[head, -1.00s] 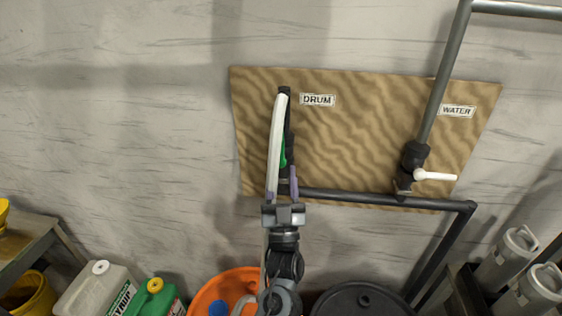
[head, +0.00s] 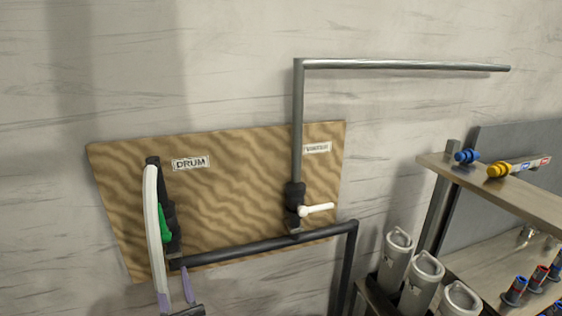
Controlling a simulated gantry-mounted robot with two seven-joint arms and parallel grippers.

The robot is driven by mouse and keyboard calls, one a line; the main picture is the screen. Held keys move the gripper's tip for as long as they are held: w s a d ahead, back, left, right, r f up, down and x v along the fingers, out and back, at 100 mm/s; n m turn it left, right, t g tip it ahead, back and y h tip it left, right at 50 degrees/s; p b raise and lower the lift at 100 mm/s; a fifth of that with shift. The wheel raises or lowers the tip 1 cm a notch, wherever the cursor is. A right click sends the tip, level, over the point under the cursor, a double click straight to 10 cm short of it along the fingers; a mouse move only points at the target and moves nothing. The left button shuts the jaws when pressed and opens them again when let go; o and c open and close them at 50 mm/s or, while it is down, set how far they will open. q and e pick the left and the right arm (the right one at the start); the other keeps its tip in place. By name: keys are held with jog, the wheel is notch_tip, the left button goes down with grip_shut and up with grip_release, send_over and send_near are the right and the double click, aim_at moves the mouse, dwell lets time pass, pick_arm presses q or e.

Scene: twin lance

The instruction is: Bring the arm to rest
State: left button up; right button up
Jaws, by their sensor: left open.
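My left gripper (head: 177,288) shows at the bottom edge of the head view, with two purple-tipped fingers spread apart and nothing seen between them. Most of its body and arm is cut off below the frame. Just above it is the drum valve with a green handle (head: 164,222), on a dark fitting beside a curved white hose (head: 153,225). The left finger overlaps the hose's lower end in the picture; I cannot tell whether they touch. My right gripper is not in view.
A tan board (head: 230,205) on the wall carries a DRUM label (head: 190,163) and a second label. A grey pipe (head: 298,125) meets a valve with a white lever (head: 317,209). A black pipe (head: 265,246) runs below. Grey canisters (head: 421,283) and a shelf (head: 500,190) stand right.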

pick_arm(q)
jog(key=s+d+f+m+g+h, duration=0.1)
jog(key=s+f+m+g+h, duration=0.4)
jog(key=f, duration=0.6)
jog(key=s+d+f+m+g+h, duration=0.1)
jog(key=s+f+m+g+h, duration=0.15)
jog(key=s+f+h, duration=0.7)
jog(key=s+d+f+g, duration=0.1)
jog(key=s+f+g, duration=0.35)
jog(key=s, duration=0.25)
jog(key=s+d+f+g, duration=0.2)
jog(key=s+f+g, duration=0.1)
jog(key=s+g, duration=0.35)
notch_tip(320, 180, up, 27)
jog(key=s+p, duration=0.1)
jog(key=p, duration=2.6)
jog(key=shift+s+a+r+p, duration=0.15)
jog(key=shift+a+r+p, duration=0.05)
jog(key=shift+p, duration=0.15)
jog(key=shift+y, duration=0.25)
